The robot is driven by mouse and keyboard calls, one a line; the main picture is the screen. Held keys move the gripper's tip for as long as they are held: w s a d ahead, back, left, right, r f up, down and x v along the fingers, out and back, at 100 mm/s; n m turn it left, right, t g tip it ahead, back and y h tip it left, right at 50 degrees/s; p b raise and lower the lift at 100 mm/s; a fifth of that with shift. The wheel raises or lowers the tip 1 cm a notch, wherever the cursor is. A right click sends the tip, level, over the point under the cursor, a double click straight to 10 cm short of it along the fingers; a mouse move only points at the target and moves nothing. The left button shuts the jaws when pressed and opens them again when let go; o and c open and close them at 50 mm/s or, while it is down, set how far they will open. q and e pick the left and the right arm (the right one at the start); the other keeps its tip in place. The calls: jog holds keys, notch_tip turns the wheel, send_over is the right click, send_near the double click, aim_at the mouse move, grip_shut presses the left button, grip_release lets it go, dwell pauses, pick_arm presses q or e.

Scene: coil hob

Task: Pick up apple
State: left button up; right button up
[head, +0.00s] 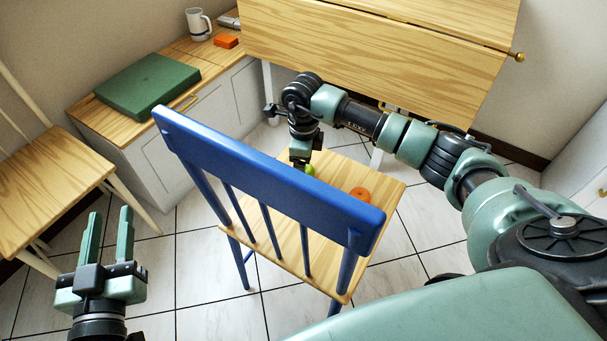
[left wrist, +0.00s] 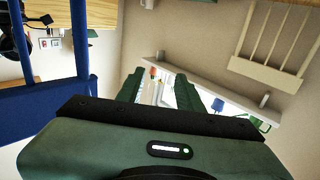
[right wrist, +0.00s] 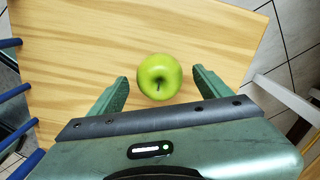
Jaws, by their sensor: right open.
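A green apple (right wrist: 159,76) lies on the wooden seat of the blue chair. In the head view the apple (head: 310,170) is partly hidden by my right gripper (head: 300,160), which points down over the seat. In the right wrist view my right gripper (right wrist: 160,77) is open, with one finger to each side of the apple and visible gaps between. I cannot tell whether the fingertips are down at its height. My left gripper (head: 110,212) is open and empty at the lower left, away from the chair; its spread fingers also show in the left wrist view (left wrist: 160,85).
An orange round thing (head: 360,194) lies on the seat (head: 390,184) near the apple. The blue chair back (head: 270,170) rises between me and the seat. A wooden table (head: 380,50) stands behind it. A low cabinet with a green box (head: 148,84) and mug (head: 198,24) is left.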

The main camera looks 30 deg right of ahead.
jog(key=c, duration=1.5)
jog(key=shift+c, duration=0.2)
